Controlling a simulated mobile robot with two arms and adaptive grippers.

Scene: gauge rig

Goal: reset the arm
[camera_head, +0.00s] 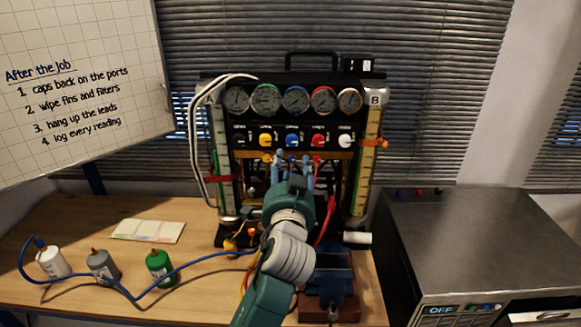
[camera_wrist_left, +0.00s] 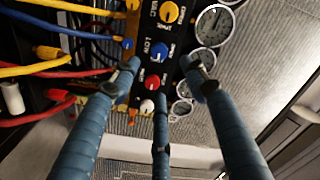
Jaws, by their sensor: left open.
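My left arm (camera_head: 288,258) rises from the bottom of the head view, in front of the gauge rig (camera_head: 292,120). Its left gripper (camera_head: 292,163) points at the rig, just below the row of knobs. In the left wrist view the blue fingers of the left gripper (camera_wrist_left: 161,75) are spread apart with nothing between them. The knob panel (camera_wrist_left: 163,50) with yellow, blue, red and white knobs shows behind the fingertips. I cannot tell whether any finger touches the panel. My right gripper is in neither view.
Three bottles, white (camera_head: 53,262), grey (camera_head: 103,266) and green (camera_head: 160,267), stand on the table (camera_head: 60,212) at left, with a blue hose among them. A blue vise (camera_head: 333,272) stands right of my arm. A steel appliance (camera_head: 470,240) fills the right.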

